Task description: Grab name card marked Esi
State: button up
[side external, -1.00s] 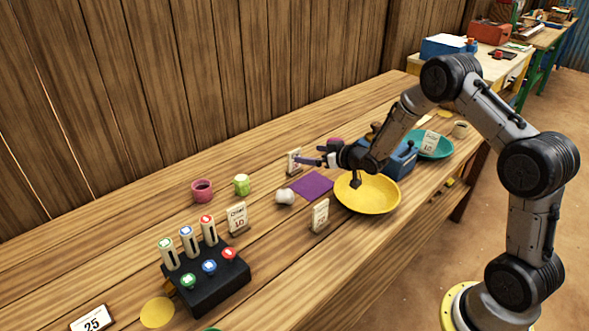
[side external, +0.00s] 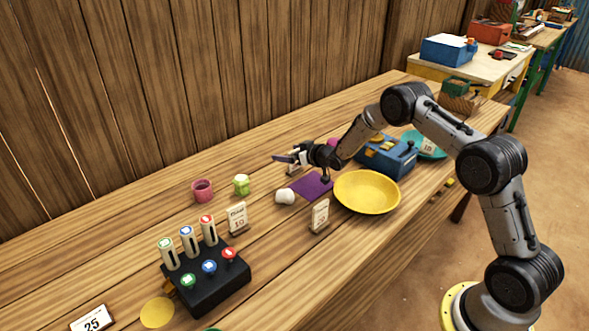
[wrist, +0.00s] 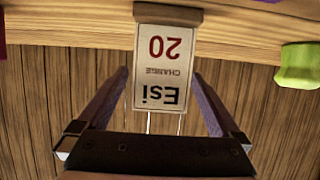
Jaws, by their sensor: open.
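The name card marked Esi (wrist: 164,70) shows upside down in the wrist view, with "CHANGE" and a red 20 on it. It sits in a small wooden holder (wrist: 168,13). My gripper (wrist: 160,88) is open, with one finger on each side of the card and gaps showing between them and it. In the side view, my gripper (side external: 285,158) is low over the far side of the table, behind the purple mat (side external: 311,184). The card (side external: 294,168) is mostly hidden by the gripper there.
A white cup (side external: 285,197) lies near the mat. A green block (side external: 242,185) and pink cup (side external: 202,190) stand to the left. Other cards (side external: 237,217) (side external: 320,214) and a yellow bowl (side external: 366,190) are nearer the front. A blue box (side external: 388,158) stands behind the bowl.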

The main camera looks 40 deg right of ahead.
jog(key=shift+w, duration=0.15)
jog(key=c, duration=1.5)
jog(key=shift+o, duration=0.2)
